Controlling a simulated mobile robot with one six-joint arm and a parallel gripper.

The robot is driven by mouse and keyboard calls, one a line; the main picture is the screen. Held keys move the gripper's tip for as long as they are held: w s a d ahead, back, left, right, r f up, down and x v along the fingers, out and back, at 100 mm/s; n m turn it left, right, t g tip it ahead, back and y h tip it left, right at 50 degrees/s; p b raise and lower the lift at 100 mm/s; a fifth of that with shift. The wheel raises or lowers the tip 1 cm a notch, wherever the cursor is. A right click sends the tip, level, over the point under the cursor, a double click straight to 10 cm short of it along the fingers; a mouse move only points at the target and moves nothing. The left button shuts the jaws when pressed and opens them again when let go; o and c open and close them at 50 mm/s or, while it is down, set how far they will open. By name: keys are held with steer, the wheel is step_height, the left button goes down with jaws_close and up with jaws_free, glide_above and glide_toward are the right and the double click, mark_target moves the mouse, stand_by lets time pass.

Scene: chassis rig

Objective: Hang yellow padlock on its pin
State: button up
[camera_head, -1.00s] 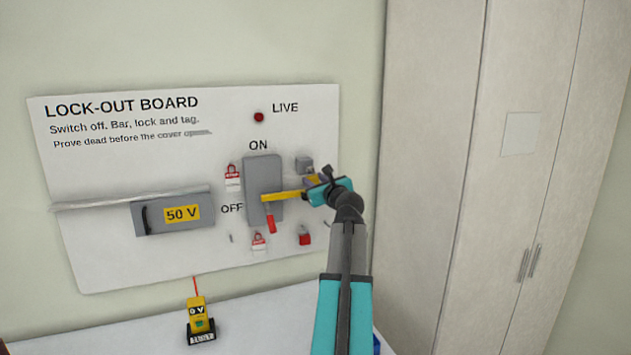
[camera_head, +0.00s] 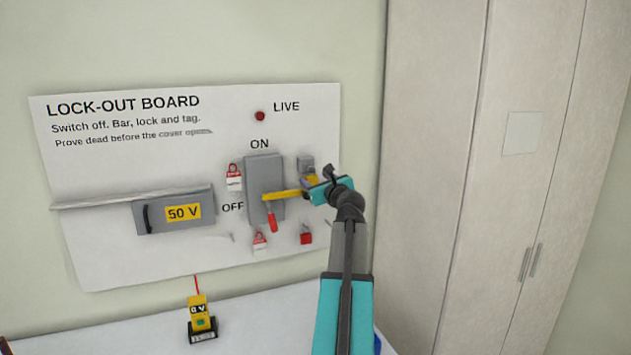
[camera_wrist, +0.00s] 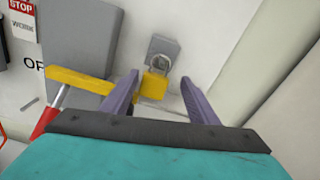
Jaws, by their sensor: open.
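The yellow padlock (camera_wrist: 154,86) hangs against the lock-out board in the wrist view, its shackle up at a small grey bracket (camera_wrist: 163,49). Whether the shackle is fully over the pin I cannot tell. In the head view the padlock (camera_head: 312,181) is partly hidden by my gripper. My gripper (camera_wrist: 160,90) is open, its two purple fingers apart on either side of the padlock, with visible gaps. In the head view my gripper (camera_head: 315,187) is close to the board, right of the switch box.
A yellow bar (camera_head: 287,194) crosses the grey switch box (camera_head: 264,170), above a red handle (camera_head: 271,218). A red padlock (camera_head: 306,238) and red-white tags (camera_head: 233,177) hang nearby. A yellow meter (camera_head: 201,318) stands on the table (camera_head: 255,325).

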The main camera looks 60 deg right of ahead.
steer(key=f+b+v, duration=0.1)
steer(key=b+v, duration=0.2)
steer(key=v, duration=1.1)
steer(key=shift+r, duration=0.35)
stand_by(0.6)
